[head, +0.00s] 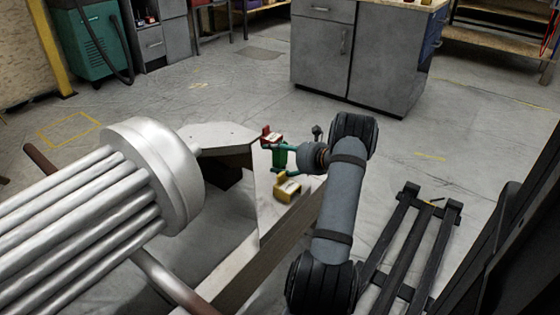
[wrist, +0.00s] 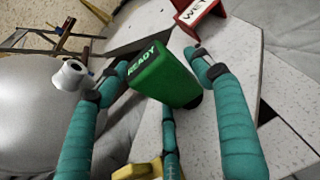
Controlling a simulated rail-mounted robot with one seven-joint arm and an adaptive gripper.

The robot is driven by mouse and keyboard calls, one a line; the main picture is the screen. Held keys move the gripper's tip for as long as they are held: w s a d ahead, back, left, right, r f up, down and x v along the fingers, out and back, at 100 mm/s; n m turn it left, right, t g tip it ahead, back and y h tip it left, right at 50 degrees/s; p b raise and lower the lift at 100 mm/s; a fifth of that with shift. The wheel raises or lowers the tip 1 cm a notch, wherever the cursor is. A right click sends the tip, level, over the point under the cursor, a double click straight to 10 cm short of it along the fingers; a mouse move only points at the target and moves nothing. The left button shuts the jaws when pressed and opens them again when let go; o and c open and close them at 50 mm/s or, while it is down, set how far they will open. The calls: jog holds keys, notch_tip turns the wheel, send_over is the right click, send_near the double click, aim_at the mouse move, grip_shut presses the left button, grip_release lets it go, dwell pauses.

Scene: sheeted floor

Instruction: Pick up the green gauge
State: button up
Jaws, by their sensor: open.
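The green gauge (wrist: 165,75) is a green block marked "READY" with a dark end, and it sits between my finger tips in the wrist view. It also shows as a small green block in the head view (head: 279,158), partly hidden by my teal fingers. My gripper (wrist: 155,72) is open, with one finger on each side of the gauge and a third teal finger below it. In the head view my gripper (head: 270,158) reaches in from the right at the gauge. I cannot tell whether any finger touches it.
A red item marked "WET" (wrist: 200,14) lies beyond the gauge. A yellow item (head: 287,188) lies on the near side, close to my fingers. A large metal tube bundle (head: 150,175) stands at the left. Open floor lies behind, before grey cabinets (head: 375,60).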

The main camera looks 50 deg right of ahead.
jog(key=c, duration=0.3)
jog(key=c, duration=0.7)
jog(key=shift+r, duration=0.15)
jog(key=shift+c, duration=0.3)
